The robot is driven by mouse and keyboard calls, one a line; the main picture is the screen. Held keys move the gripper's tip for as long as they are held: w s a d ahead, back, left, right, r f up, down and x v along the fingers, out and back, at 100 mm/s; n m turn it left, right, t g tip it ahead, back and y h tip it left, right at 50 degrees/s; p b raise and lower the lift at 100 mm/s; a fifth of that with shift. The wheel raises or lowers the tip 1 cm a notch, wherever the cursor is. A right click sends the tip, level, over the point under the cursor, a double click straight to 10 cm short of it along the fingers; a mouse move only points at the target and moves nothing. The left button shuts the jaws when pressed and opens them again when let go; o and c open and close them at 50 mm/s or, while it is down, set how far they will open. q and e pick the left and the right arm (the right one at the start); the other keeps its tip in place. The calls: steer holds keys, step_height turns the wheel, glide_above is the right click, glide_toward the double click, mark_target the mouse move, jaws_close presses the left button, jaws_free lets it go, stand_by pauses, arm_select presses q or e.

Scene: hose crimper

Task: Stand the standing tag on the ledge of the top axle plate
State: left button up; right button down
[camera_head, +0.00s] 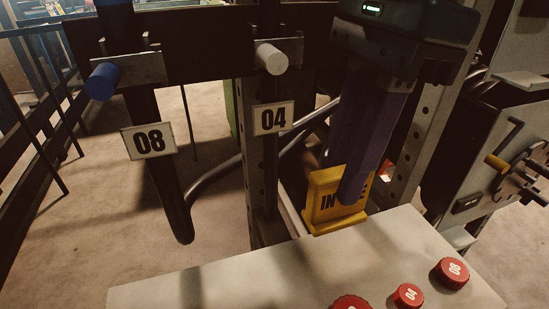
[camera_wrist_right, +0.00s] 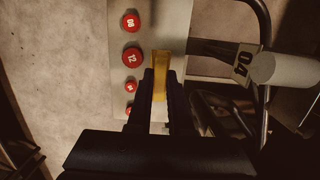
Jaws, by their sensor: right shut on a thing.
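The yellow standing tag (camera_head: 322,186) has dark lettering that starts with "IN"; a finger covers the rest. It is upright with a slight tilt, by the far edge of the pale tabletop. I cannot tell whether it touches anything below. My right gripper (camera_head: 354,192) comes down from the upper right and is shut on the tag. In the right wrist view the tag (camera_wrist_right: 160,72) shows edge-on between the two fingertips (camera_wrist_right: 160,85). Two notched metal plates hold rods: one on the left (camera_head: 135,69), one in the middle (camera_head: 291,50). I cannot tell which is the top axle plate. My left gripper is not in view.
The pale tabletop (camera_head: 210,285) carries several red numbered caps (camera_head: 452,272). Number signs 08 (camera_head: 149,141) and 04 (camera_head: 273,117) hang below the plates. A perforated upright (camera_head: 421,140) stands close to the right gripper. A machine with a crank (camera_head: 515,170) is at the right.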

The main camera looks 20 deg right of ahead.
step_height(320, 180, down, 10)
steer(key=shift+f+b, duration=0.2)
steer(key=shift+b, duration=0.4)
steer(key=shift+f, duration=0.15)
steer(key=c, duration=0.8)
jaws_free()
